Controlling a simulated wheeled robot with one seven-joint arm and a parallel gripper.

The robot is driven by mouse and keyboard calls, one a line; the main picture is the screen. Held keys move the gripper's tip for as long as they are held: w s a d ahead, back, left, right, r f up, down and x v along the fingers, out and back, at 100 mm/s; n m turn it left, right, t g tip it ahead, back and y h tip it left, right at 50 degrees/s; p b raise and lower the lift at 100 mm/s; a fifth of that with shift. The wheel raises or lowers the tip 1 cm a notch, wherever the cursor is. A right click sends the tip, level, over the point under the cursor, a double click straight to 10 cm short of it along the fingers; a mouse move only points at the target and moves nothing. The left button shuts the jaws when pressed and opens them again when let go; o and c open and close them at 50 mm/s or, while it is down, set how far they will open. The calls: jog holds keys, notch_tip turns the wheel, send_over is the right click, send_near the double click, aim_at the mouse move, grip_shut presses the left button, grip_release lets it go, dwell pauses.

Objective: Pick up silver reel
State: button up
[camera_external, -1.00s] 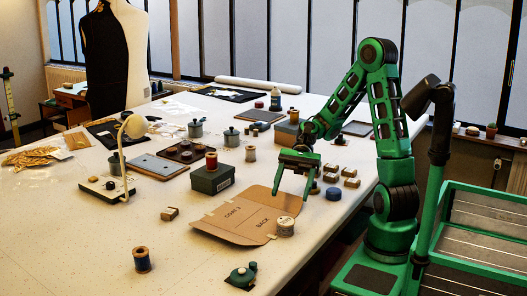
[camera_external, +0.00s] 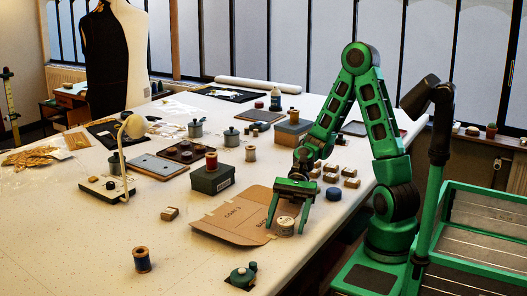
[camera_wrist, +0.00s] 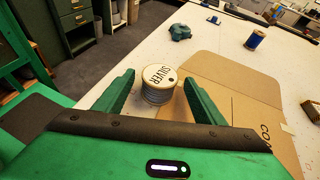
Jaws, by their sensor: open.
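The silver reel (camera_external: 285,227) is a short spool wound with grey thread, with a pale round top. It stands upright at the corner of the brown cardboard pattern (camera_external: 232,223). In the wrist view its top reads "SILVER", and the reel (camera_wrist: 158,86) lies between and a little beyond the two fingers. My gripper (camera_external: 288,220) is open and empty, pointing down at the reel in the external view. In the wrist view the fingers of my gripper (camera_wrist: 158,95) are spread on either side of the reel, with gaps visible.
A blue reel (camera_external: 142,260) and a dark green pincushion-like object (camera_external: 241,276) stand in front. Small wooden blocks (camera_external: 331,173) and a dark blue round item (camera_external: 333,193) lie to the right. A green box (camera_external: 211,178) with a red reel on it stands behind the pattern.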

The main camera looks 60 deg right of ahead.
jog(key=shift+s+a+f, duration=0.2)
jog(key=shift+a+f, duration=0.05)
jog(key=shift+a, duration=0.35)
jog(key=c, duration=1.2)
